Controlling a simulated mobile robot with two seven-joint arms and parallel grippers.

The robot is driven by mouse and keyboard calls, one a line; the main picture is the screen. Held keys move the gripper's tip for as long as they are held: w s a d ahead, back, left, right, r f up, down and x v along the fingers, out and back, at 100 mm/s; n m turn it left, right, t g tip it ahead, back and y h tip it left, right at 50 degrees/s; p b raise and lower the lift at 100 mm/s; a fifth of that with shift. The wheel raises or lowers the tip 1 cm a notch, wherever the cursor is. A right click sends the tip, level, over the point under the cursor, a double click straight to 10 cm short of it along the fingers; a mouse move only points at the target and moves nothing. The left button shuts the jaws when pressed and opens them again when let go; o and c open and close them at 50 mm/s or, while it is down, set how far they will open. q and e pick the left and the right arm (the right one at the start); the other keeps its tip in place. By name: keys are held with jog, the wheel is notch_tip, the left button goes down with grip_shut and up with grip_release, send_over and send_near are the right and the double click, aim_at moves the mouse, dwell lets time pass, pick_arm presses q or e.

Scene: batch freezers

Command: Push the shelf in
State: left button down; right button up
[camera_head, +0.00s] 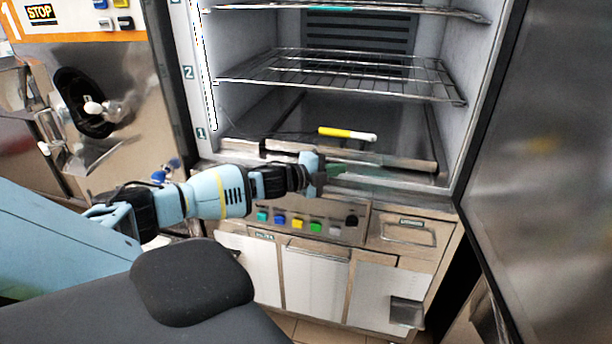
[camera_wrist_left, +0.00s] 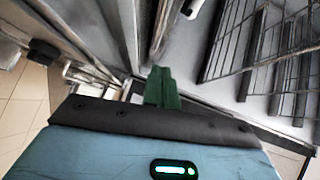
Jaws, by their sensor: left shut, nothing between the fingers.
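A wire shelf (camera_head: 340,75) spans the open freezer cabinet at mid height, level, with its front rail near the opening. Part of a second wire shelf (camera_head: 350,8) shows above it, cut by the top edge. Wire shelving also shows at the right of the left wrist view (camera_wrist_left: 262,52). My left gripper (camera_head: 330,171) is in front of the cabinet's lower front edge, below the middle shelf. Its green fingers (camera_wrist_left: 162,86) are shut and empty in the left wrist view. I cannot tell whether they touch the edge. My right gripper is not in view.
A yellow and white pen-like object (camera_head: 347,134) lies on the cabinet floor. The open steel door (camera_head: 545,190) stands at the right. Below are a panel of coloured buttons (camera_head: 300,222) and white cupboard doors (camera_head: 317,280). A steel machine (camera_head: 110,110) stands at the left.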

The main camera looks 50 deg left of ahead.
pick_arm(q)
jog(key=f+v, duration=0.1)
jog(key=v, duration=0.7)
jog(key=shift+a+p, duration=0.2)
jog(key=shift+p, duration=0.1)
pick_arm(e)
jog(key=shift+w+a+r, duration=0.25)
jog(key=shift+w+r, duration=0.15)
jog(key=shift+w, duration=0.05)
pick_arm(q)
jog(key=shift+r, duration=0.15)
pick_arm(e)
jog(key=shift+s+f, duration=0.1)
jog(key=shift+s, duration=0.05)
